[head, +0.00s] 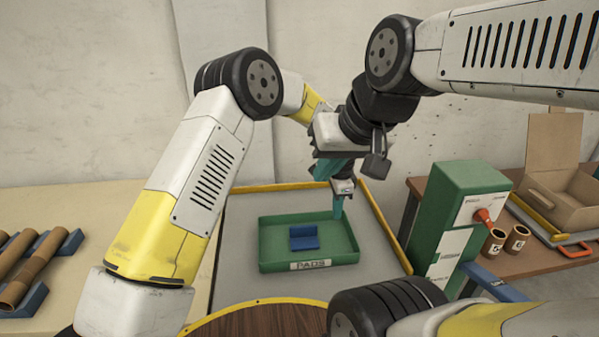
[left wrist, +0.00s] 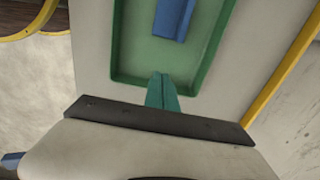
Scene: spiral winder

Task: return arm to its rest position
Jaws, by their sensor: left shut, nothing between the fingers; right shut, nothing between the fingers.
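My left arm rises from the left and bends over at its elbow. My left gripper (head: 338,208) is the lower one, with teal fingers shut and empty beside the back right of the green tray (head: 350,258). In the left wrist view its fingers (left wrist: 162,92) are together by the tray's edge (left wrist: 125,78). My right arm comes in from the upper right. My right gripper (head: 324,169) is shut and empty, just above the left one in the picture. Both look close together; I cannot tell whether they touch.
The tray, labelled PADS, holds a blue pad piece (head: 305,238) on a grey yellow-edged table. A green machine (head: 448,215) with a red-orange knob stands right. Beyond it are two small cups (head: 516,238) and a cardboard box (head: 565,195). Brown tubes (head: 30,270) lie left.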

